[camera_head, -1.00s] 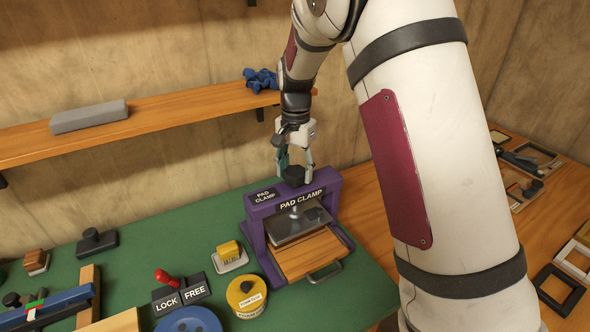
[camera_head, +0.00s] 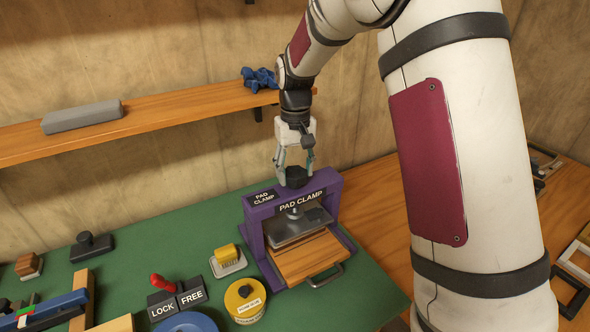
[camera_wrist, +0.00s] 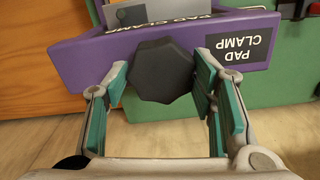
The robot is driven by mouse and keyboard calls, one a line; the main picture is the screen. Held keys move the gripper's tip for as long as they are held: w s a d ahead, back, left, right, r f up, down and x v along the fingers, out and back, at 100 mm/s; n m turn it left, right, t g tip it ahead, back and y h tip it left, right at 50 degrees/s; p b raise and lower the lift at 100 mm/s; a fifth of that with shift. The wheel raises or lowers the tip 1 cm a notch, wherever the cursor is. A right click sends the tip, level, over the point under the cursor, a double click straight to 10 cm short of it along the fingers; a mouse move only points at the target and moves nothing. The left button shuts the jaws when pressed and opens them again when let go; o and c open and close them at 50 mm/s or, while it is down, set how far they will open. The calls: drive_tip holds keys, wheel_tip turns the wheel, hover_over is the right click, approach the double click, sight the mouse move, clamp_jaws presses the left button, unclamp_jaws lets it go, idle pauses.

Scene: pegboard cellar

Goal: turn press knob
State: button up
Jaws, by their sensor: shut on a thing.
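The purple press, labelled PAD CLAMP (camera_head: 252,226), stands on the green bench top. Its black lobed knob (camera_head: 296,177) sits on top of the frame and also shows in the wrist view (camera_wrist: 160,71). My gripper (camera_head: 294,168) is above the press, pointing down, with its fingers on either side of the knob. In the wrist view my gripper (camera_wrist: 160,82) has its teal pads against the knob's left and right sides. Below the frame are a dark metal plate (camera_head: 290,232) and a wooden drawer (camera_head: 306,258) with a metal handle.
A LOCK/FREE block with a red lever (camera_head: 162,283), a yellow round tin (camera_head: 245,300) and a yellow-handled brush (camera_head: 228,256) lie left of the press. A wooden shelf (camera_head: 170,117) with a grey block (camera_head: 82,117) runs along the wall. Green bench behind the brush is clear.

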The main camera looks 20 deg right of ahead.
sight(295, 171)
drive_tip(key=shift+n, duration=0.9)
drive_tip(key=o, duration=1.1)
drive_tip(key=shift+o, duration=0.2)
drive_tip(key=shift+r, duration=0.1)
wheel_tip(295, 171, up, 12)
